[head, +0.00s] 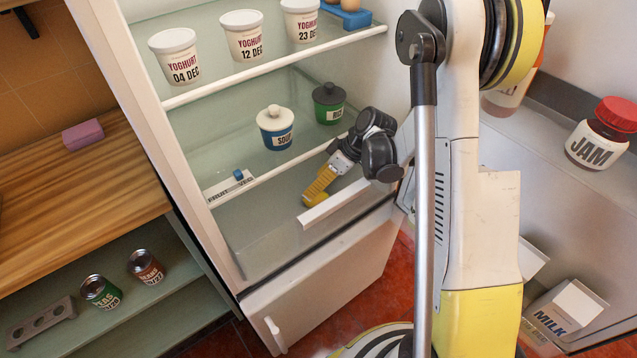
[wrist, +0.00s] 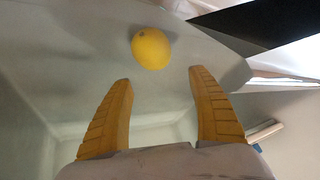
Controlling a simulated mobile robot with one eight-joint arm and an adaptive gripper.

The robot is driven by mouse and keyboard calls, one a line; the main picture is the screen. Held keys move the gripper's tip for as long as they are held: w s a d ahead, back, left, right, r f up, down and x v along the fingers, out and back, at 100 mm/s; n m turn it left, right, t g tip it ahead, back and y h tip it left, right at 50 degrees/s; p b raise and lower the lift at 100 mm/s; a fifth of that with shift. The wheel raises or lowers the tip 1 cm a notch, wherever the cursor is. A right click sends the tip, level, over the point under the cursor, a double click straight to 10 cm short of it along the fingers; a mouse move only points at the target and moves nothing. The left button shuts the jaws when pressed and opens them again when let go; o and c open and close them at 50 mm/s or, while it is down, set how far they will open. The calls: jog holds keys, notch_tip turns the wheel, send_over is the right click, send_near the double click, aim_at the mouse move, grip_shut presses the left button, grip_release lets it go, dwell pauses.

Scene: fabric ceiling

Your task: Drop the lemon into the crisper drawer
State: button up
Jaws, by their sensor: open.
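The yellow lemon (wrist: 151,48) shows in the wrist view, just beyond my fingertips and not touching either finger. Pale surfaces surround it; I cannot tell if it rests on one. I do not see the lemon in the head view. My gripper (wrist: 160,76) is open, with an empty gap between its fingers. In the head view my gripper (head: 315,190) points down in the lower fridge, behind a white bar (head: 335,203) that looks like the crisper drawer's front edge.
Blue soup pot (head: 275,130) and green pot (head: 328,103) stand on the shelf above. Yoghurt tubs (head: 242,35) line the top shelf. The fridge door at right holds a jam jar (head: 597,134) and milk carton (head: 566,308). Cans (head: 101,291) stand on a low shelf at left.

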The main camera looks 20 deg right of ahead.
jog(key=p+v, duration=0.2)
jog(key=v, duration=0.1)
jog(key=p+v, duration=0.1)
jog(key=v, duration=0.1)
jog(key=shift+w+r+p, duration=0.25)
jog(key=shift+r+p, duration=0.05)
jog(key=shift+d+r, duration=0.4)
notch_tip(320, 180, up, 14)
jog(key=m+t+h, duration=0.1)
jog(key=m+h, duration=0.2)
jog(key=m, duration=0.2)
send_over(325, 193)
jog(key=s+a, duration=0.2)
jog(key=s, duration=0.5)
jog(key=s+r+m+t+h, duration=0.3)
jog(key=s+r, duration=0.3)
jog(key=s, duration=0.5)
jog(key=shift+s+a+m+t, duration=0.15)
jog(key=shift+a+m+t, duration=0.15)
jog(key=shift+m, duration=0.3)
